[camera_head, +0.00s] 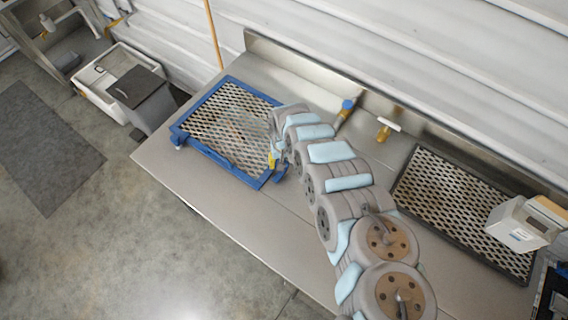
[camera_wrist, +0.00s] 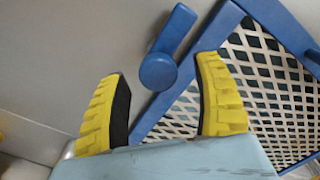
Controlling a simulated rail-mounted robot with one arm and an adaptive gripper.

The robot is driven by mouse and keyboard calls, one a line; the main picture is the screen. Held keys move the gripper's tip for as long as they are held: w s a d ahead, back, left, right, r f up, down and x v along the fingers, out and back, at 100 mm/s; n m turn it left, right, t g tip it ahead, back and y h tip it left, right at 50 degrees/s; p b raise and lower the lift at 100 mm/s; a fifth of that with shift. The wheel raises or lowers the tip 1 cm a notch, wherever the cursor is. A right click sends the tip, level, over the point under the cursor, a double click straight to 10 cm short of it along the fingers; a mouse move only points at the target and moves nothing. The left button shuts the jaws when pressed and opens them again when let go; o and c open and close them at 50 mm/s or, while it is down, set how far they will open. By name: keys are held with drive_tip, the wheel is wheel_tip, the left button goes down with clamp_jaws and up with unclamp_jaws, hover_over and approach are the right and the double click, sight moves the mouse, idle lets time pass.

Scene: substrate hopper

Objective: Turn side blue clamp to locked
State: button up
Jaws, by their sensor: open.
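A blue clamp (camera_wrist: 158,72) with a round pivot and a short lever sits against the outer edge of the blue-framed mesh screen (camera_wrist: 185,82). In the wrist view its lever points up and slightly right, roughly along the frame edge. In the head view the clamp (camera_head: 280,174) is at the screen's right corner, beside my gripper (camera_head: 272,160). My gripper's yellow fingers (camera_wrist: 162,75) are open and stand on either side of the clamp's round pivot in the wrist view, with nothing held. I cannot tell how far above it they are.
Another blue clamp (camera_head: 179,137) is at the screen's left corner. A blue-handled valve (camera_head: 347,106) and a brass valve (camera_head: 385,130) stand along the back. A dark-framed mesh screen (camera_head: 458,205) lies right, with a white box (camera_head: 518,222) over it. Bare metal tabletop (camera_head: 225,195) lies in front.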

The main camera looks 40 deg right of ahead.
drive_tip(key=shift+s+f, duration=0.1)
drive_tip(key=shift+f, duration=0.5)
clamp_jaws()
